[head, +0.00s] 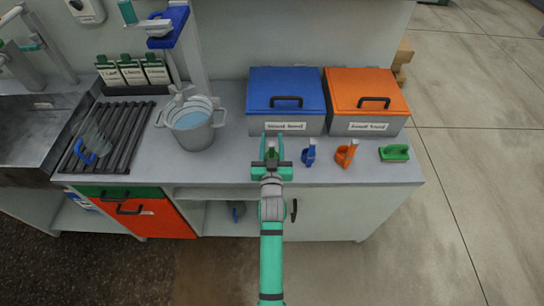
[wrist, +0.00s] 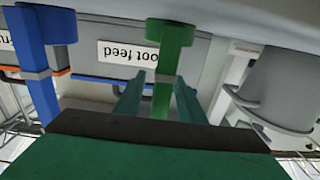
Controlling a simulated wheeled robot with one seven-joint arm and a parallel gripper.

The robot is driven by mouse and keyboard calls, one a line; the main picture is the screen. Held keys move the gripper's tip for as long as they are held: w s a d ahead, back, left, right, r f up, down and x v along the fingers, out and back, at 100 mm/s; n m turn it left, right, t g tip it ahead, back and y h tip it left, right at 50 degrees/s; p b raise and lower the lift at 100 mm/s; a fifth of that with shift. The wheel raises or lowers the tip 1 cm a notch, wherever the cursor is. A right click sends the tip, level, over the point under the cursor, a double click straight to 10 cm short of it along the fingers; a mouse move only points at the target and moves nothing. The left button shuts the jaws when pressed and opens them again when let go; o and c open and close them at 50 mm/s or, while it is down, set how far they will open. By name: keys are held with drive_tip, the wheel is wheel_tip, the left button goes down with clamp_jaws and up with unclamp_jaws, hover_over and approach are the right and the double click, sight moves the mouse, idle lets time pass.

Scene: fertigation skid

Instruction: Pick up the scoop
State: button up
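A green upright tool with a grey band and a wider round end, which I take to be the scoop, stands on the counter; it shows in the wrist view (wrist: 170,45) and partly in the head view (head: 272,150). My gripper (head: 271,160) is at the counter's front part, with its fingers on either side of the green stem. In the wrist view my gripper (wrist: 160,98) looks open, with narrow gaps beside the stem.
A similar blue tool (head: 309,153) stands just right, then an orange one (head: 346,154) and a green handled item (head: 394,153). Behind are a blue-lidded bin (head: 286,88) and an orange-lidded bin (head: 366,90). A grey bucket (head: 194,136) of water stands left, beside a dark rack (head: 120,145).

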clamp_jaws()
